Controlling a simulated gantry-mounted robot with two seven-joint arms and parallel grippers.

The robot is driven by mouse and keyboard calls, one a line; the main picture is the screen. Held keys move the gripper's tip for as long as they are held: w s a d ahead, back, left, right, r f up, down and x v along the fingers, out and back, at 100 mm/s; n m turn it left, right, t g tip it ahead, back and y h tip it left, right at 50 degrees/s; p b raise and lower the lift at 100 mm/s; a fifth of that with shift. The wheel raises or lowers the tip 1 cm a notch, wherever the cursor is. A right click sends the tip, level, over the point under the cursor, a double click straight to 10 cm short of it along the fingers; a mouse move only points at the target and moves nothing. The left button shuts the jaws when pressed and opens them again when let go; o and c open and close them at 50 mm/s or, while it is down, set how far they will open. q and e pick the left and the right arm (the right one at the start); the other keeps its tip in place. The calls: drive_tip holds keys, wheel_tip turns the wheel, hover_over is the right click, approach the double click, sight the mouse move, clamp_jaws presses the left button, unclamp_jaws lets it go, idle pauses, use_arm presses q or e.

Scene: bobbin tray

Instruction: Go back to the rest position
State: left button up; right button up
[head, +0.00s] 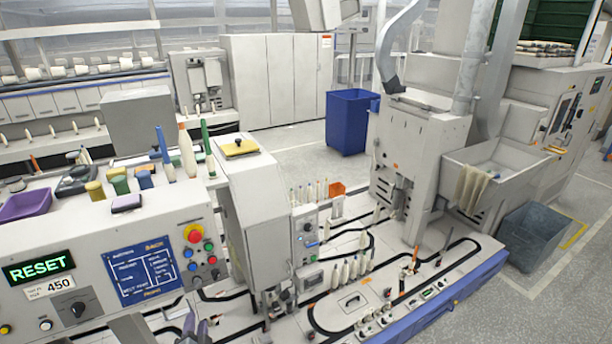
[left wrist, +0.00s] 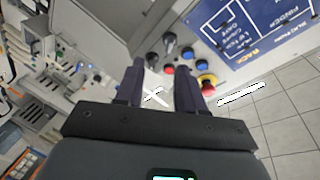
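My left gripper (head: 196,330) shows at the bottom edge of the head view, in front of the machine's lower deck and below the control panel (head: 150,262). Only its dark fingertips show there. In the left wrist view its two dark fingers (left wrist: 158,88) stand apart, with a pale surface bearing a white cross seen between them. Nothing is clearly held. The panel's red, blue and yellow-ringed buttons (left wrist: 207,82) lie just beyond the right finger in that view. My right gripper is in neither view.
A purple tray (head: 25,206), colored bobbins (head: 187,150) and small spools stand on top of the panel housing. A grey machine column (head: 262,215) rises right of the panel. Pale bobbins (head: 345,272) stand on the track deck. A blue bin (head: 350,122) stands on open floor behind.

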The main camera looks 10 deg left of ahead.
use_arm(q)
drive_tip(key=s+d+f+g+h+p, duration=0.2)
drive_tip(key=s+d+p, duration=0.15)
drive_tip(key=s, duration=0.45)
drive_tip(key=s+d+f+g+h+p, duration=0.1)
drive_tip(key=s+d+g+h+p, duration=0.1)
drive_tip(key=s+d, duration=0.45)
drive_tip(key=s+d+r+n+g+h, duration=0.1)
drive_tip(key=s+d+r+n+g, duration=0.1)
drive_tip(key=s+r, duration=0.3)
drive_tip(key=s+d+r+n+g+h+p, duration=0.1)
drive_tip(key=s+d+r+g, duration=0.3)
drive_tip(key=s, duration=0.8)
drive_tip(key=shift+d+r+n+g+h, duration=0.4)
drive_tip(key=shift+r+n+h, duration=0.35)
drive_tip(key=shift+n+h, duration=0.05)
